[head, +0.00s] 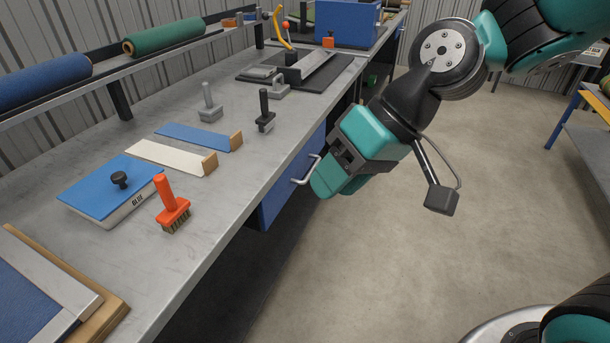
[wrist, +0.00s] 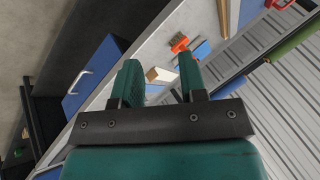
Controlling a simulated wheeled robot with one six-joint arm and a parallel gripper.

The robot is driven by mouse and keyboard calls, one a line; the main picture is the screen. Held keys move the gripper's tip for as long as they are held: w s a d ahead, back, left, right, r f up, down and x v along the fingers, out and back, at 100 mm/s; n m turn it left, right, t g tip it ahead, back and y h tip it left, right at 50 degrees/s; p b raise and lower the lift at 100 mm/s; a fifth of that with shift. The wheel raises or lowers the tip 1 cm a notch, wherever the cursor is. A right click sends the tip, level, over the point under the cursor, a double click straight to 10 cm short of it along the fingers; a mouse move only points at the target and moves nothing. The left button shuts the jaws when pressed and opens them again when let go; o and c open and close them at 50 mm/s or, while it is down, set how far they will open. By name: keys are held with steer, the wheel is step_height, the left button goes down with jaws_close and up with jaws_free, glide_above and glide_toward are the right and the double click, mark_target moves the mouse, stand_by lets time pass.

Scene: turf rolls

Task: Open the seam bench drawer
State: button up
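The seam bench (head: 215,185) runs along the left of the head view, with a grey top. Its drawer (head: 275,205) has a blue front below the bench edge and looks shut. A silver bar handle (head: 306,171) stands out from that front. My gripper (head: 328,184) is beside the handle, on its right in the head view. In the wrist view the two green fingers of my gripper (wrist: 160,78) are apart with nothing between them. There the blue drawer (wrist: 103,68) and its handle (wrist: 79,83) lie left of the fingers, not between them.
Turf rolls (head: 165,35) lie on a rack behind. Open floor (head: 400,250) is to the right, with a blue-legged table (head: 590,130) beyond.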

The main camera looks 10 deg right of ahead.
steer(key=w+f+m+t+y+b, duration=0.25)
steer(key=w+f+b, duration=0.25)
steer(key=w+f, duration=0.55)
steer(key=m+t+h+b, duration=0.1)
steer(key=m+t+b, duration=0.8)
steer(key=m, duration=0.5)
glide_toward(312, 169)
steer(key=shift+n+t, duration=0.25)
steer(key=shift+t, duration=0.4)
steer(key=x, duration=0.3)
steer(key=f+p+x, duration=0.1)
steer(key=x, duration=0.2)
steer(key=p+x, duration=0.1)
steer(key=x, duration=0.3)
steer(key=shift+s+a+f, duration=0.2)
steer(key=shift+f, duration=0.15)
steer(key=shift+c, duration=0.3)
jaws_close()
